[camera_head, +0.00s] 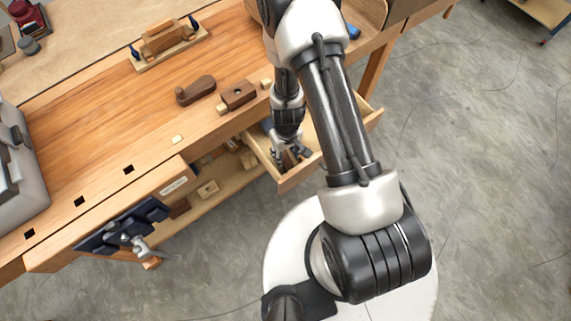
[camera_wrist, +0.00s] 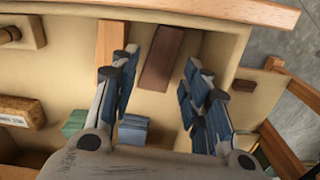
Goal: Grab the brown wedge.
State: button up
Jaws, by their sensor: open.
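A dark brown block, which looks like the brown wedge (camera_wrist: 162,57), lies in the open drawer (camera_head: 286,184) in the wrist view. My gripper (camera_wrist: 161,75) is open above it. The wedge shows between my two fingers, nearer the far drawer wall, and nothing is in my grip. In the head view my gripper (camera_head: 288,155) reaches down into the drawer, and I cannot make out the wedge there. How far my fingertips are above the drawer floor is hard to tell.
A lighter wood block (camera_wrist: 109,42) lies beside my left finger. The drawer's far wall (camera_wrist: 220,9) is close. A workbench (camera_head: 120,115) with planes and a vise stands left of my arm.

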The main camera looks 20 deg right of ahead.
aim_at(286, 159)
jog(key=shift+w+f+b, duration=0.1)
jog(key=shift+f+b, duration=2.25)
jog(key=shift+f, duration=0.35)
jog(key=shift+r, duration=0.1)
jog(key=shift+c, duration=0.2)
jog(key=c, duration=0.8)
